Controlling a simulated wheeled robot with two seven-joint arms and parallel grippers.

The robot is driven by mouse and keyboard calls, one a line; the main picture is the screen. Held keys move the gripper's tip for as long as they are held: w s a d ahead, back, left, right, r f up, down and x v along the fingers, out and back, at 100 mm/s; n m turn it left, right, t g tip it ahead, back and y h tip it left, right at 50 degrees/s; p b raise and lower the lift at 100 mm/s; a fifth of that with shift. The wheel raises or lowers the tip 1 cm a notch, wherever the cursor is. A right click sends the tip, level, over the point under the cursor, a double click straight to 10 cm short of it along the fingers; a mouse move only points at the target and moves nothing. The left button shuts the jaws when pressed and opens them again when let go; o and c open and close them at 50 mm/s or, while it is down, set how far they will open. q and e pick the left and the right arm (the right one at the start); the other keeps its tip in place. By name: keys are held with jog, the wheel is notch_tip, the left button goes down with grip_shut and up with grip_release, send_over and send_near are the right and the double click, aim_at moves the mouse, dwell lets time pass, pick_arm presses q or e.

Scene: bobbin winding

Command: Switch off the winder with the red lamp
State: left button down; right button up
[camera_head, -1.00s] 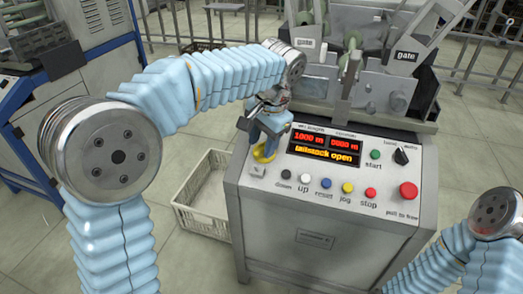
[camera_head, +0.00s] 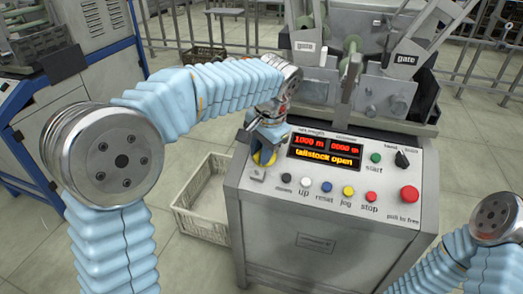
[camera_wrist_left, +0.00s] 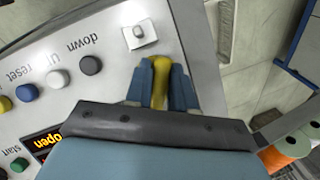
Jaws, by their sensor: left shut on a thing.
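The winder's control panel (camera_head: 330,180) stands right of centre in the head view. Its display (camera_head: 326,152) reads "tailstock open" in yellow under red figures. My left gripper (camera_head: 265,154) reaches down over the panel's upper left corner and is shut on a yellow handle (camera_head: 262,160). In the left wrist view the yellow handle (camera_wrist_left: 160,82) is between the two blue fingers of my left gripper (camera_wrist_left: 164,84). The handle's base is partly hidden. I cannot make out a lit red lamp on the winder. My right gripper is not in view.
A row of buttons (camera_head: 325,186) lies right of the handle, with a red mushroom knob (camera_head: 409,194) at the right. A small plate with a knob (camera_wrist_left: 139,34) sits close by the handle. A pale crate (camera_head: 190,215) is on the floor to the left.

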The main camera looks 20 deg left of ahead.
pick_arm(q)
jog(key=shift+r+n+h+p, duration=0.15)
jog(key=shift+n+h+p, duration=0.15)
jog(key=shift+n+p, duration=0.55)
jog(key=n+h, duration=0.1)
jog(key=n, duration=0.1)
jog(key=shift+n+g+p, duration=0.3)
jog(key=shift+n+p, duration=0.05)
jog(key=n+h, duration=0.1)
jog(key=n, duration=0.2)
jog(key=shift+d+p, duration=0.1)
jog(key=shift+p, duration=0.25)
jog(key=shift+d+n+h, duration=0.1)
jog(key=shift+n+h, duration=0.7)
jog(key=shift+n, duration=1.1)
jog(key=c, duration=1)
grip_release()
jog(key=shift+c, duration=0.2)
